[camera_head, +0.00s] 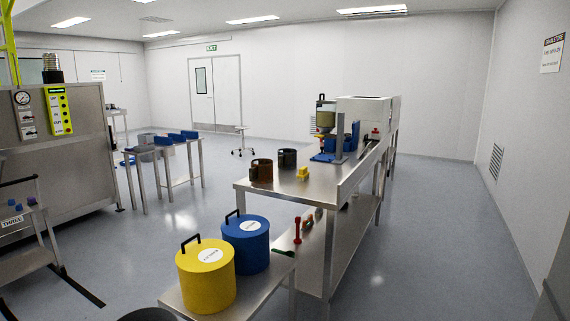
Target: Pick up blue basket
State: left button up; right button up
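No open woven basket can be made out. The nearest blue container is a blue cylinder (247,247) with a flat lid, a white round label and a black handle on top. It stands upright on a low metal table beside a yellow cylinder (206,279) of the same kind. Smaller blue bins (183,135) sit on the far narrow tables at the left. A blue object (335,145) stands by the equipment on the long table; its shape is too small to tell. Neither of my grippers is in view.
A long steel table (310,189) holds a brown mug-like container (262,170), a dark one (287,158) and a yellow block (303,172). A large steel machine (60,170) stands at the left. The floor (160,240) between is clear.

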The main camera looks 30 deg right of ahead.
aim_at(287, 158)
jog(key=z, duration=1.45)
jog(key=i+l+z, duration=0.4)
jog(key=i, duration=0.3)
jog(key=i+z, duration=0.35)
jog(key=i, duration=2.6)
jog(key=i+l, duration=0.1)
jog(key=i, duration=2.1)
jog(key=u, duration=0.45)
jog(key=i+u, duration=0.15)
jog(key=u, duration=0.7)
jog(key=i+l+u, duration=0.1)
jog(key=u, duration=0.3)
jog(key=i+l+u, duration=0.1)
jog(key=u, duration=0.35)
